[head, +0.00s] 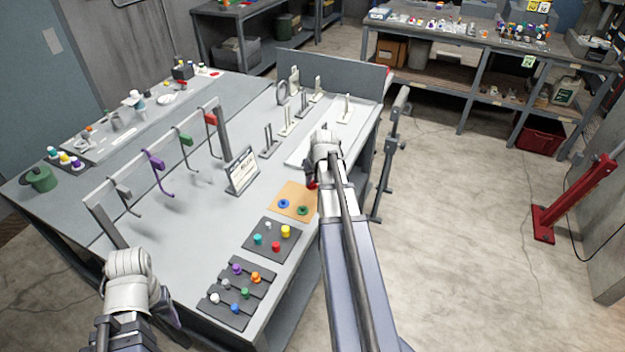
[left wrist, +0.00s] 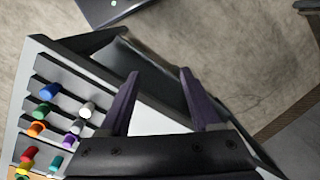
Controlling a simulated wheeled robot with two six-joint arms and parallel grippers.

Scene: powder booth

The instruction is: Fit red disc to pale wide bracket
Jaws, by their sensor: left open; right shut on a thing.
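A red disc (head: 311,184) shows partly beside my right arm, over the edge of the tan pad (head: 283,190). My right gripper (head: 312,178) is shut on it; the fingers are mostly hidden behind the wrist. Pale upright brackets stand farther back: one (head: 287,122) left of the white mat, one (head: 347,109) on the mat, others behind. I cannot tell surely which is the wide one. My left gripper (head: 170,308) is at the table's near left corner. In the left wrist view its fingers (left wrist: 160,95) are apart and empty.
Blue (head: 284,203) and green (head: 303,210) discs lie on the pad. Dark trays (head: 262,226) with coloured pegs stand nearer. A hook rail (head: 160,150) and a sign (head: 242,170) stand to the left. A low grey panel (head: 330,73) closes the back.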

